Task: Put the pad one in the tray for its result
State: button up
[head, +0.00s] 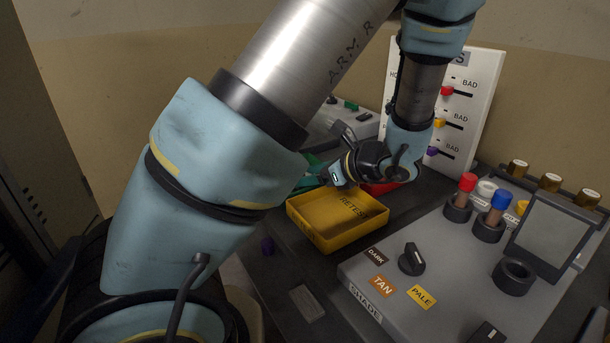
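The yellow tray (313,234) is marked RETEST and looks empty in its visible part. A red tray (381,188) shows partly behind it, under my wrist. A green tray (312,172) is mostly hidden behind my arm. Red-capped (467,183) and blue-capped (500,201) vials stand upright in dark holders on the grey shade unit (459,257). White and yellow caps show behind them. I cannot tell which thing is the pad one. My gripper (334,176) is above the trays' back edge; its fingers are not clear, nor whether it holds anything.
A white board (483,83) with red, yellow and purple sliders stands behind. The shade unit has a dark knob (412,260), an empty round holder (514,277) and a tilted screen (552,235). Several brown-capped bottles (550,182) stand at the right.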

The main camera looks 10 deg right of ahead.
jog(key=o, duration=0.3)
jog(key=shift+r, duration=0.2)
jog(key=v, duration=1.2)
